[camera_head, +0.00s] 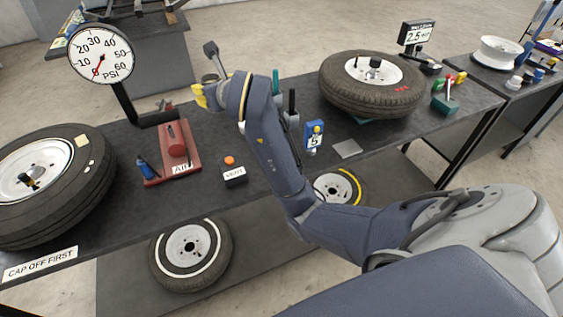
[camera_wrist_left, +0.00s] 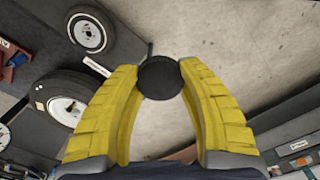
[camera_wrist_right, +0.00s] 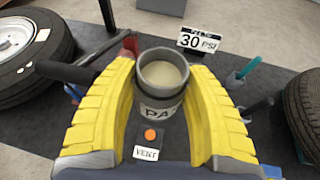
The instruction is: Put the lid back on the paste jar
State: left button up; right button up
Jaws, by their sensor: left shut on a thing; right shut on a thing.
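The open paste jar (camera_wrist_right: 160,92) is grey with a white label reading "PA". Pale paste (camera_wrist_right: 161,74) shows inside its mouth. My right gripper (camera_wrist_right: 162,95) is shut around the jar's sides. In the head view my right gripper (camera_head: 203,96) is at the back of the bench, and the jar is mostly hidden there. A round black disc, which looks like the lid (camera_wrist_left: 159,78), is pinched between the fingertips of my left gripper (camera_wrist_left: 159,80), with bare floor behind it. The left gripper is outside the head view. The lid is apart from the jar.
On the bench (camera_head: 120,219) are a tyre (camera_head: 85,205) at left, a gauge (camera_head: 101,54), a red air block (camera_head: 178,148), a vent block (camera_head: 235,175) and a second tyre (camera_head: 395,101) at right. A "30 PSI" sign (camera_wrist_right: 199,39) stands beyond the jar.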

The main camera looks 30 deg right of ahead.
jog(key=shift+s+a+f, duration=0.15)
jog(key=shift+a+f, duration=0.35)
jog(key=shift+f, duration=0.2)
jog(key=shift+d+f+m, duration=0.2)
jog(key=shift+m, duration=0.1)
jog(key=s+d+f+m+g+h, duration=0.1)
jog(key=s+d+m+g+h, duration=0.2)
jog(key=d+m+h, duration=0.2)
jog(key=s+d+f+m+g+h, duration=0.1)
jog(key=s+d+m+g+h, duration=0.1)
jog(key=d+m+h, duration=0.3)
jog(key=shift+s+d+f+g+h, duration=0.15)
jog(key=shift+s+d+g+h, duration=0.5)
jog(key=shift+d, duration=1.7)
jog(key=shift+s+t+y, duration=0.2)
jog(key=shift+t+y, duration=0.05)
notch_tip(320, 180, down, 16)
